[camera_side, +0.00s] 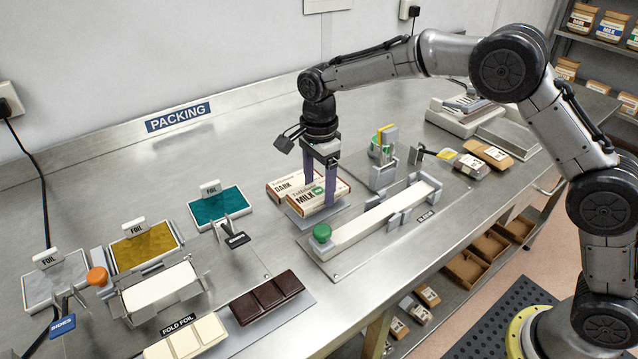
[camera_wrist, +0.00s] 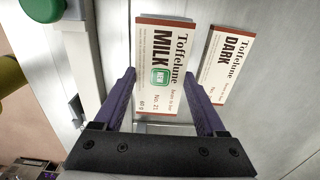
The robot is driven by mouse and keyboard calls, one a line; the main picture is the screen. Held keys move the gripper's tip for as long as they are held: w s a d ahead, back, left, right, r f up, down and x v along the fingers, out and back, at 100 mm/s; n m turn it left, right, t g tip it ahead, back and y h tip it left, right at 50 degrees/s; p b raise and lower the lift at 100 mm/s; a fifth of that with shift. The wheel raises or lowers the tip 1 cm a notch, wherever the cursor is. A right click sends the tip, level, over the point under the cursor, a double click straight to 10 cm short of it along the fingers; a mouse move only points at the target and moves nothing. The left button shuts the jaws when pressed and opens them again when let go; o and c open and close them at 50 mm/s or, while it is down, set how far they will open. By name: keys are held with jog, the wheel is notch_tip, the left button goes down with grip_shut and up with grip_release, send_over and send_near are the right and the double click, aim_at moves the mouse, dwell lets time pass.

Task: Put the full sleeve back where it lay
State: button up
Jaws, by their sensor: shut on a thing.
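My gripper (camera_side: 320,191) is shut on the MILK sleeve (camera_side: 308,207), a cream box with brown ends and a green badge. Its fingers stand on either side of the sleeve, and it shows between them in the wrist view (camera_wrist: 163,50). The sleeve is at or just over a grey pad (camera_side: 325,220); I cannot tell whether it touches. The DARK sleeve (camera_side: 284,184) lies close beside it on the left, and on the right in the wrist view (camera_wrist: 228,58). The sleeves' contents are hidden.
A long channel with a green knob (camera_side: 322,233) runs just to the right of the sleeves. A post with a green part (camera_side: 384,146) stands behind it. Foil stacks (camera_side: 217,207) and a dark chocolate bar (camera_side: 266,298) lie at the front left. The back-left bench is clear.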

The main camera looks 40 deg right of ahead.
jog(key=o, duration=1.4)
